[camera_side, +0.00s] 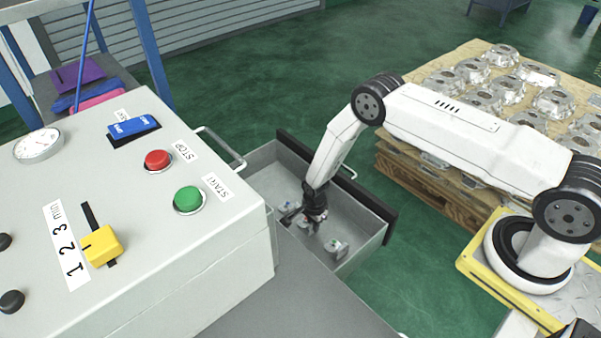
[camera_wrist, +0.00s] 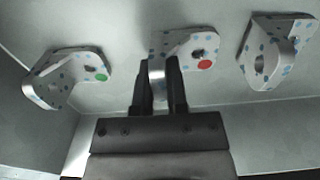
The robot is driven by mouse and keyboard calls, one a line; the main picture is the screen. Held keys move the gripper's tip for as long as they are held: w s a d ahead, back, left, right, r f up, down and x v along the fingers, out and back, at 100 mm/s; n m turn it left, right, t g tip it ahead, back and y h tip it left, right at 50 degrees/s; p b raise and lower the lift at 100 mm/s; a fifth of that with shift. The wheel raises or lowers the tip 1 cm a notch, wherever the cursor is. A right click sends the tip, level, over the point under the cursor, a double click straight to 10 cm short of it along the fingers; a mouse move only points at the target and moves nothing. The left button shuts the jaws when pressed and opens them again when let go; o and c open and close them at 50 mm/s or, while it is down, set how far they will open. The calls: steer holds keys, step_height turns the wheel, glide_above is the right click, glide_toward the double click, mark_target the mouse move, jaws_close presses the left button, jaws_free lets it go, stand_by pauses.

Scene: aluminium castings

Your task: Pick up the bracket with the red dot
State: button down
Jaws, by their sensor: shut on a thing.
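The bracket with the red dot (camera_wrist: 195,48) is in the middle of the wrist view, a pale L-shaped part with blue specks and a hole. My gripper (camera_wrist: 160,78) is shut on its upright flange, one finger on each side. In the side view my gripper (camera_side: 314,214) reaches down into the open drawer, and it mostly hides this bracket. I cannot tell whether the bracket touches the drawer floor. The bracket with the green dot (camera_wrist: 68,77) lies to the left in the wrist view and shows in the side view (camera_side: 337,247). A third bracket (camera_wrist: 275,52) is on the right, with a blue dot.
The grey drawer (camera_side: 262,160) has walls close around the brackets and a dark front panel (camera_side: 345,190). A control box (camera_side: 130,190) with buttons stands to the left. A pallet of castings (camera_side: 480,95) stands at the back right. Bare floor lies between drawer and pallet.

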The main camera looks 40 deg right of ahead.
steer(key=shift+r, duration=0.15)
steer(key=shift+r, duration=0.75)
steer(key=s+r, duration=1.1)
steer(key=s, duration=0.3)
steer(key=shift+d, duration=0.3)
steer(key=shift+r, duration=0.2)
